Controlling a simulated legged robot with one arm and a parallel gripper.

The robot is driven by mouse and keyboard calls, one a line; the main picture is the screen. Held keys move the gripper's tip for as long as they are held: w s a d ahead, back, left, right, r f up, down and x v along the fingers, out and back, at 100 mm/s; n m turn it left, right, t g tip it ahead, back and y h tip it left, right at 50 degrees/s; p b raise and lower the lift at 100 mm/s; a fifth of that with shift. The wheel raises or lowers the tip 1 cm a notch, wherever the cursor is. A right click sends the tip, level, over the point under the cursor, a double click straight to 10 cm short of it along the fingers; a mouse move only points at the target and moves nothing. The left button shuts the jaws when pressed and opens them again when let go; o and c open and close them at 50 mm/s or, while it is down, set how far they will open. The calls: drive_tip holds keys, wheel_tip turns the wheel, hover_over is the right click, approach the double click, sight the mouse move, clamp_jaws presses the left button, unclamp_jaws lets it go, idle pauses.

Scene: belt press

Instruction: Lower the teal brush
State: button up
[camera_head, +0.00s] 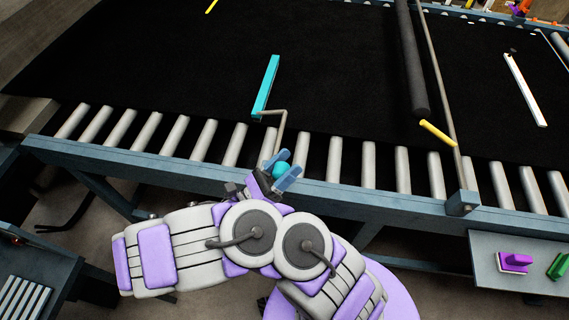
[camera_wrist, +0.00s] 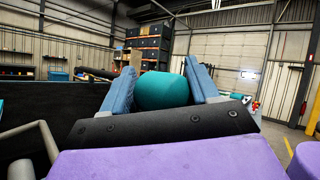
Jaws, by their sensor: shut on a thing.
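The teal brush (camera_head: 266,86) is a long narrow teal bar over the black belt, left of the middle in the head view. A bent grey rod runs from its near end towards a round teal knob (camera_head: 281,169) at the belt's near edge. My gripper (camera_head: 284,166) has its two blue fingers on either side of this knob and is shut on it. In the wrist view the knob (camera_wrist: 163,90) fills the space between the fingers. I cannot tell whether the bar touches the belt or stands above it.
The black belt (camera_head: 190,60) lies beyond a row of grey rollers and a blue-grey frame rail (camera_head: 340,200). A dark roller (camera_head: 411,60), a yellow piece (camera_head: 437,132) and a white bar (camera_head: 525,90) are to the right. A side shelf holds purple (camera_head: 515,260) and green (camera_head: 558,266) blocks.

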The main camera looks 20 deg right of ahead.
drive_tip(key=shift+r, duration=0.1)
drive_tip(key=o, duration=1.4)
drive_tip(key=shift+a, duration=0.2)
drive_tip(key=shift+d, duration=0.1)
drive_tip(key=b+v, duration=1.6)
drive_tip(key=v, duration=0.1)
drive_tip(key=shift+a+f, duration=0.2)
drive_tip(key=shift+f, duration=0.15)
drive_tip(key=shift+t, duration=0.3)
